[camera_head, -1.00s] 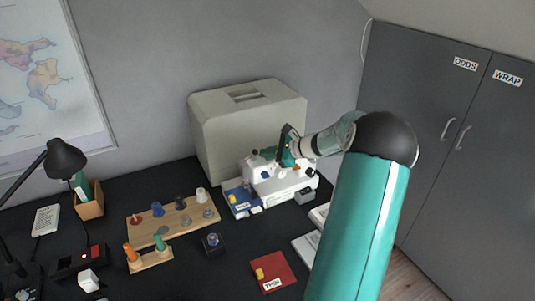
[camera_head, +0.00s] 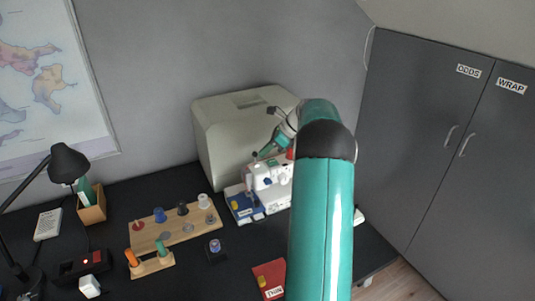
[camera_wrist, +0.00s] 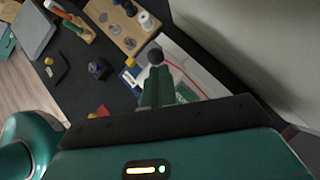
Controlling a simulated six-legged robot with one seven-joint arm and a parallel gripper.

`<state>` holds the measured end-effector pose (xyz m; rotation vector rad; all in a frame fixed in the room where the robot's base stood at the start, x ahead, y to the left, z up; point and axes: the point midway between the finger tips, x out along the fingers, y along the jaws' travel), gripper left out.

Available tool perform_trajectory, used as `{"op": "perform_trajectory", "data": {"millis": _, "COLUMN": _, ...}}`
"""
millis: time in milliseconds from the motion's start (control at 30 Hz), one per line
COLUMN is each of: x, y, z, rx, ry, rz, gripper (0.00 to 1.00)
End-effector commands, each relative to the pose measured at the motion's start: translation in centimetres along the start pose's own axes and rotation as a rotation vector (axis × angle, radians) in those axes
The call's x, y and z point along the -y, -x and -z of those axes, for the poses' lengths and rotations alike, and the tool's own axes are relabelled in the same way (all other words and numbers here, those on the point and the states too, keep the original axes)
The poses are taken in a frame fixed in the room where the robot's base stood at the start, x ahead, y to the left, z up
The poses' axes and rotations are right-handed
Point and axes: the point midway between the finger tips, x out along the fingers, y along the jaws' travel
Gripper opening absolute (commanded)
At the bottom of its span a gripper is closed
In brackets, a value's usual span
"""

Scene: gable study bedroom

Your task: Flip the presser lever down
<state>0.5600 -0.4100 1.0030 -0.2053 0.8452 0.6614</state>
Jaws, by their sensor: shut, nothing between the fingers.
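The white sewing machine (camera_head: 262,179) stands on the dark desk in the head view; my arm hides its right part. Part of its white body (camera_wrist: 178,50) with a red line shows in the wrist view. My gripper (camera_head: 257,155) is just above the machine's left end in the head view. In the wrist view its two fingers (camera_wrist: 155,56) lie together, shut and empty, in front of the machine. I cannot make out the presser lever in either view, nor tell whether the fingertips touch the machine.
A large beige case (camera_head: 225,140) stands close behind the machine. A wooden spool board (camera_head: 178,229), a small dark block (camera_head: 215,250) and a red booklet (camera_head: 268,277) lie to the left and in front. A black lamp (camera_head: 68,164) is at far left. Grey cupboards (camera_head: 425,130) stand at right.

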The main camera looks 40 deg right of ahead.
Motion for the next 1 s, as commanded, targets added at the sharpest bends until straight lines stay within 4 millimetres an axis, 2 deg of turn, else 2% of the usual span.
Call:
{"op": "perform_trajectory", "data": {"millis": 367, "x": 0.3, "y": -0.1, "z": -0.2, "rx": -0.016, "ry": -0.019, "rz": -0.018, "gripper": 0.0}}
{"op": "perform_trajectory", "data": {"millis": 733, "x": 0.2, "y": 1.0, "z": -1.2, "rx": -0.015, "ry": -0.017, "rz": -0.017, "gripper": 0.0}}
{"op": "perform_trajectory", "data": {"millis": 1000, "x": 0.1, "y": 1.1, "z": -1.2, "rx": -0.015, "ry": -0.017, "rz": -0.017, "gripper": 0.0}}
